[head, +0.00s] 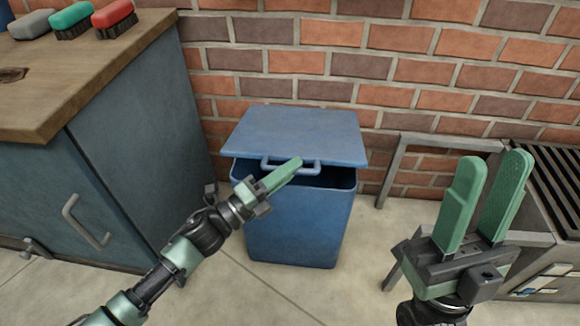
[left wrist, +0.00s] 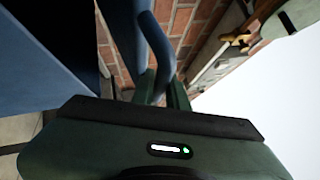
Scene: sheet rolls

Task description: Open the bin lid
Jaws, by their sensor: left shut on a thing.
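A blue bin (head: 298,222) stands on the floor against the brick wall. Its blue lid (head: 295,135) is raised a little at the front, with a dark gap between lid and rim. A bar handle (head: 312,170) sits on the lid's front edge. My left gripper (head: 288,168) is shut on the handle. In the left wrist view the handle (left wrist: 158,48) runs down between the green fingers, which are mostly hidden behind the gripper body. My right gripper (head: 490,195) is open and empty, at the right in front of a metal stand.
A blue cabinet (head: 130,150) with a wooden top stands left of the bin, with several brushes (head: 72,20) on it. A grey metal frame (head: 395,170) and a slatted grill-like unit (head: 550,190) stand at the right. The floor before the bin is clear.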

